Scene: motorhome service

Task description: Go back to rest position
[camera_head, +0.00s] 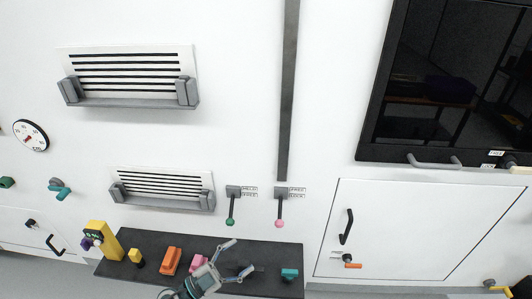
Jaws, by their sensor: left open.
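My left gripper (241,258) shows at the lower middle of the head view, in front of the dark panel. Its two grey-blue fingers are spread apart with nothing between them. It hides part of the dark panel and part of a pink item (198,262) beside it. My right gripper is not in this view.
A dark panel (226,247) carries an orange item (171,261) and a teal item (289,274). Levers with green (230,222) and pink (279,223) knobs hang above. A hatch (400,225) with a black handle (346,227) is right. Vents (130,77) are upper left.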

